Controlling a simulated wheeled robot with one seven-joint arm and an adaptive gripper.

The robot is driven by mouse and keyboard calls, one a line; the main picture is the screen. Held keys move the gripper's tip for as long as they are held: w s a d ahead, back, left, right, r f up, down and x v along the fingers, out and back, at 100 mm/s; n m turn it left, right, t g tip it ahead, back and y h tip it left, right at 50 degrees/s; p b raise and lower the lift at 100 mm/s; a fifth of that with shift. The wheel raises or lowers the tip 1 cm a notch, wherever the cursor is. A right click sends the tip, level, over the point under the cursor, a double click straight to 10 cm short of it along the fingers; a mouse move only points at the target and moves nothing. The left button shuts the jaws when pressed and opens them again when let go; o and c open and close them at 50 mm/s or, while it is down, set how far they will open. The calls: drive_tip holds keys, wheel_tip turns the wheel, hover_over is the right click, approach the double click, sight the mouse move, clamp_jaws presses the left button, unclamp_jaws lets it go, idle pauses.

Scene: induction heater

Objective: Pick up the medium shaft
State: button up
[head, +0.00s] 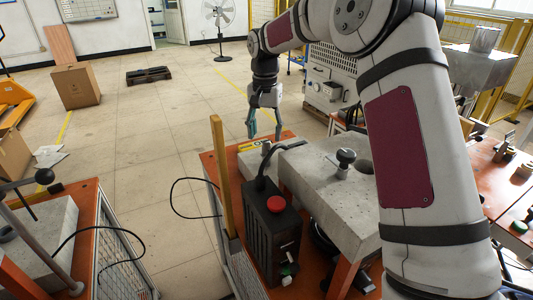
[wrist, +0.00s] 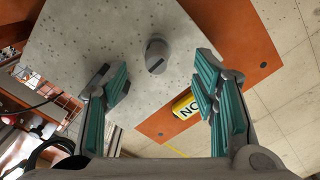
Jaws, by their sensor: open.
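In the wrist view, a short grey cylinder with a dark slot in its end (wrist: 157,56) stands on a speckled grey block (wrist: 95,35). It may be the medium shaft, but its size class cannot be told. My gripper (wrist: 162,80) is open, with teal-padded fingers spread wide and nothing between them; the cylinder lies ahead, roughly between the fingertips in the picture. In the head view, my gripper (head: 265,128) points down over the far end of the orange table (head: 212,170). A dark knob-topped metal piece (head: 346,160) sits on the grey block (head: 320,190), nearer the camera.
A yellow lettered item (wrist: 184,104) lies beside the block, near the right finger. Open floor (head: 165,140) lies to the left.

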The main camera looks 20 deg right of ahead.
sight(266, 141)
drive_tip(key=shift+s+d+f+p, duration=0.1)
drive_tip(key=shift+f+p, duration=0.1)
drive_tip(key=shift+f, duration=1.3)
drive_tip(key=shift+d+f+p, duration=0.1)
drive_tip(key=shift+f+p, duration=0.1)
drive_tip(key=shift+f, duration=1.25)
drive_tip(key=shift+c, duration=0.3)
clamp_jaws()
